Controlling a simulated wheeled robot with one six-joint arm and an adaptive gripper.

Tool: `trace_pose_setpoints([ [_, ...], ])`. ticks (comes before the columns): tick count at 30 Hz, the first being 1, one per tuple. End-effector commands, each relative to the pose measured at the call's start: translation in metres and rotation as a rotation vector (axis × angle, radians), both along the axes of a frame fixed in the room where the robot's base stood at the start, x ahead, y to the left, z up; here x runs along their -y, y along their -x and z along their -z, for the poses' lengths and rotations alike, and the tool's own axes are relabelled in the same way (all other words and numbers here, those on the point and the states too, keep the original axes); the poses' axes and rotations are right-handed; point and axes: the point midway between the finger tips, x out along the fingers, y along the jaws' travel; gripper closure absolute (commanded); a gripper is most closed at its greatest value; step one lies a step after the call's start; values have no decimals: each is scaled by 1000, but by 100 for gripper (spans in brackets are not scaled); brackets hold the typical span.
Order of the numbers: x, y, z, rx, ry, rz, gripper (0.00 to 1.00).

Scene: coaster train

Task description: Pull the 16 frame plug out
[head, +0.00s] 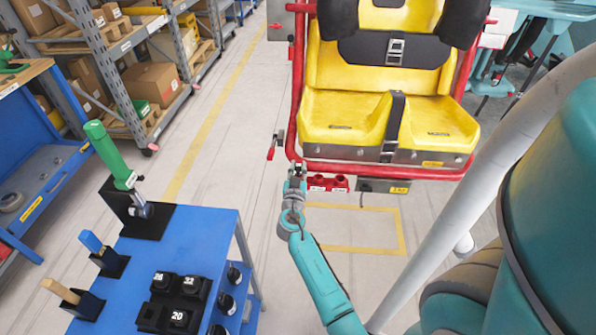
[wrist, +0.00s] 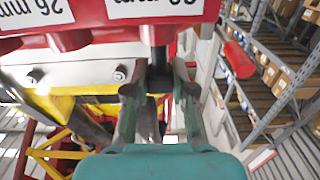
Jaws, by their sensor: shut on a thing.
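In the wrist view, the two fingers of my gripper (wrist: 158,92) are closed on a dark cylindrical plug (wrist: 158,60), one finger on each side. The plug stands directly at the red socket block (wrist: 100,37); how deep it sits in the block cannot be seen. No size number shows on the plug. White labels on the block appear upside down, one reading 26 mm, the other cut off. In the head view, my gripper (head: 297,172) is at the lower left corner of the yellow seat car's red frame, left of the red sockets (head: 328,184); the plug is hidden there.
The yellow seat car (head: 385,105) stands ahead. A blue trolley (head: 205,232) at lower left carries a black tray (head: 153,316) of numbered plugs, a green-handled tool (head: 112,155) and two smaller tools. A red-handled lever (head: 274,148) hangs close left of my gripper. Floor between is clear.

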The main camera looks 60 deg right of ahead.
Motion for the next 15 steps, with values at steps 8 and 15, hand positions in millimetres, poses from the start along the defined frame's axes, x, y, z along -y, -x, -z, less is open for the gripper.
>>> trace_pose_setpoints([
  [8,0,0,-10,1,0,0,100],
  [15,0,0,-18,2,0,0,100],
])
